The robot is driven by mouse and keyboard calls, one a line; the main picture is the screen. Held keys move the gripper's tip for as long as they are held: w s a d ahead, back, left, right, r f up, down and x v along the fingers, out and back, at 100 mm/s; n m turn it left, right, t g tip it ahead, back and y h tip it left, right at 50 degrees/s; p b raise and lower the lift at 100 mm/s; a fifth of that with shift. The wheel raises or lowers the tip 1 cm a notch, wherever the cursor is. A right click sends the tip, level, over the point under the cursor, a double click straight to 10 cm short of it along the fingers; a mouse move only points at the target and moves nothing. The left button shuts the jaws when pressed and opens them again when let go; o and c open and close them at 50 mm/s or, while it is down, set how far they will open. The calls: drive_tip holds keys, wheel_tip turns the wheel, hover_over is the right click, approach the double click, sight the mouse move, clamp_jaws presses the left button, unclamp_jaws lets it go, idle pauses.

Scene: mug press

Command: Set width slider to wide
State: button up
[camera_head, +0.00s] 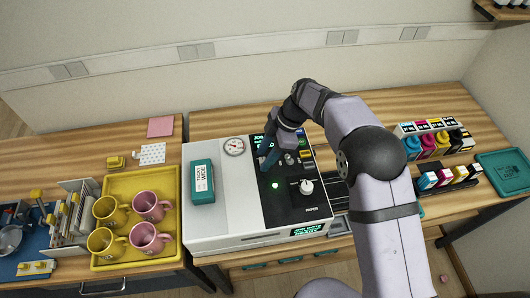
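A white press machine (222,225) stands on the wooden counter, with a black control panel (272,208) on its right part. The panel carries a white round knob (306,187), a grey knob (289,159), a small column of yellow and grey controls (307,158), and a lit green light (275,185). I cannot make out which control is the width slider; it may be hidden by my arm. My gripper (266,161) points down at the panel's upper left, left of the grey knob. Its bluish fingers are too small to tell open from shut, or whether they touch anything.
A teal box (202,182) and a round gauge (233,147) are on the machine's left part. A yellow tray (168,183) with several mugs stands left of it. Ink bottles (427,145) and a teal tray (503,171) are at the right, beyond my arm.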

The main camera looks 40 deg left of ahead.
sight(278, 162)
drive_tip(key=shift+f, duration=0.2)
clamp_jaws()
drive_tip(key=shift+w+d+f+b, duration=0.15)
drive_tip(key=shift+w+d+b, duration=0.9)
drive_tip(key=shift+w+d, duration=0.4)
drive_tip(key=shift+a, duration=0.1)
unclamp_jaws()
drive_tip(key=shift+r, duration=0.2)
